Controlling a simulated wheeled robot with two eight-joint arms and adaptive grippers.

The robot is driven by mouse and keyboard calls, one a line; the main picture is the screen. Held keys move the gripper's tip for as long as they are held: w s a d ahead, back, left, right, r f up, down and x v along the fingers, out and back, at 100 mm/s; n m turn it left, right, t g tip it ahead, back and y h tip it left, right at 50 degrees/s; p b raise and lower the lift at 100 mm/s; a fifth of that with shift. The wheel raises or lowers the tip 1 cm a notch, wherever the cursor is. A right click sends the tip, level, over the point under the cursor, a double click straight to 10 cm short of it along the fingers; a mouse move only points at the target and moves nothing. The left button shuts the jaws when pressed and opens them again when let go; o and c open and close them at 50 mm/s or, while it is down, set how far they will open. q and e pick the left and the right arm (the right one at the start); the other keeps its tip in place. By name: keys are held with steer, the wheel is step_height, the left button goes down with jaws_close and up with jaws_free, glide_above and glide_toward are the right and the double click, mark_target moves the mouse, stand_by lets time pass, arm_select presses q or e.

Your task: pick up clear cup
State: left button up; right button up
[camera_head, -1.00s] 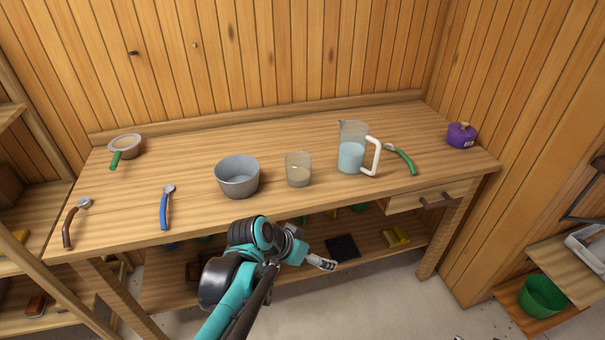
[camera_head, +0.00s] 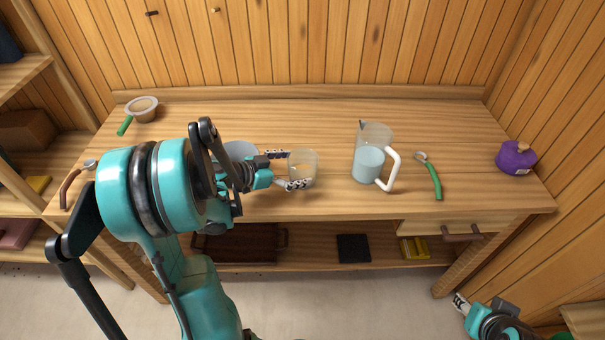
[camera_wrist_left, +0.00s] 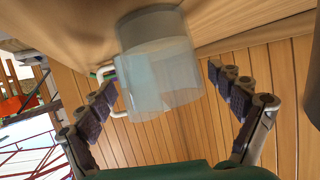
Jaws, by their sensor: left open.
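The clear cup (camera_head: 306,167) stands upright on the wooden table, with some pale contents low inside it. My left gripper (camera_head: 287,170) is open, reaching in from the left, with one finger at the cup's far side and the other at its near side. In the left wrist view the clear cup (camera_wrist_left: 158,68) shows between the two spread fingers (camera_wrist_left: 160,108), with gaps on both sides. The jug's white handle shows behind it there. My right gripper (camera_head: 461,303) is low at the bottom right, away from the table; its opening is unclear.
A jug (camera_head: 369,163) of bluish liquid stands right of the cup. A grey bowl (camera_head: 240,151) is partly hidden behind my left arm. A green-handled tool (camera_head: 435,181) and a purple pot (camera_head: 516,157) lie farther right. A strainer (camera_head: 143,108) is at the back left.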

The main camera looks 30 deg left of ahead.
mark_target(313, 164)
arm_select(q)
steer(key=x, duration=0.2)
steer(key=f+b+x, duration=0.1)
steer(key=x, duration=0.1)
steer(key=shift+w+a, duration=0.1)
steer(key=shift+a, duration=0.05)
steer(key=c, duration=1.5)
steer(key=shift+o, duration=0.2)
steer(key=shift+r, duration=0.55)
steer(key=r, duration=0.1)
steer(key=r+p, duration=0.2)
steer(key=r, duration=0.1)
steer(key=shift+s, duration=0.3)
steer(key=s+d+r+p, duration=0.4)
steer(key=s+d+r, duration=0.1)
steer(key=s, duration=0.5)
steer(key=shift+r, duration=0.5)
